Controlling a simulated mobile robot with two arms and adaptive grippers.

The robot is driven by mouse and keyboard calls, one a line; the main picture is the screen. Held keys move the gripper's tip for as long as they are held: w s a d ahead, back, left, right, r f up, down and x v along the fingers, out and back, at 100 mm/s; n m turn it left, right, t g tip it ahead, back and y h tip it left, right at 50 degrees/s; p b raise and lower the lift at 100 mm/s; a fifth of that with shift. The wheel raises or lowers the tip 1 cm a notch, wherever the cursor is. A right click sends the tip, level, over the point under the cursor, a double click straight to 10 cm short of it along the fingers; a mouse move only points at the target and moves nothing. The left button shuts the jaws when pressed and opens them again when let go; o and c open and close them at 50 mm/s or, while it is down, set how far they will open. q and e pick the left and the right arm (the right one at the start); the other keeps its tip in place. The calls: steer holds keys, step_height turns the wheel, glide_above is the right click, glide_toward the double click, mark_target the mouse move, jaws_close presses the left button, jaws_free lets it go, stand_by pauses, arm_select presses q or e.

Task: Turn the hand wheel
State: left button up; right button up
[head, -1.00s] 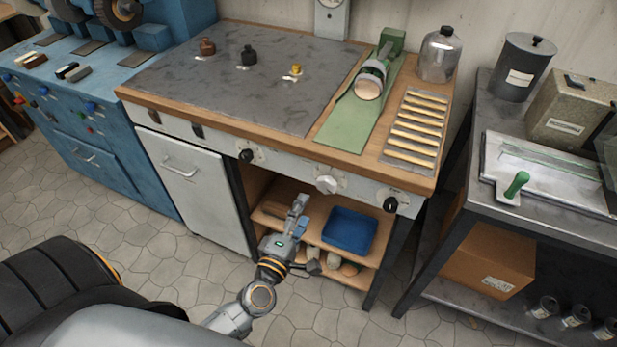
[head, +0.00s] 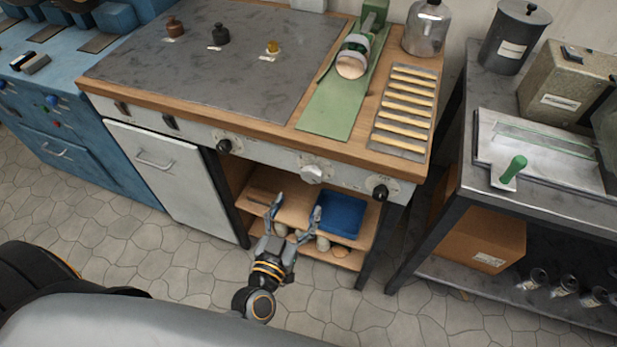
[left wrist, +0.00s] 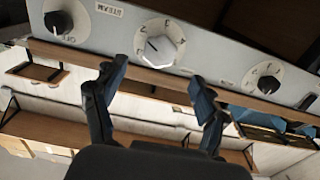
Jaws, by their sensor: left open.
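A white lobed hand wheel (head: 312,174) sits in the middle of the workbench's pale front panel, with a scale around it. It also shows in the left wrist view (left wrist: 160,44), just beyond the fingertips and between them. My left gripper (head: 295,207) is open and empty in front of the bench, appearing just below the wheel in the head view. Its two fingers show spread apart in the left wrist view (left wrist: 158,80), with no contact on the wheel visible. My right gripper is not in view.
Black knobs flank the wheel, one at left (head: 224,146) and one at right (head: 380,192). Below the panel is an open shelf with a blue bin (head: 341,214). A white cabinet door (head: 153,170) is to the left. A grey metal table (head: 560,204) stands at right.

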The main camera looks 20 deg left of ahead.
mark_target(310, 179)
arm_select(q)
steer(key=w, duration=0.7)
steer(key=shift+w+d, duration=0.15)
steer(key=shift+w, duration=0.55)
steer(key=c, duration=1.1)
steer(key=shift+p, duration=0.3)
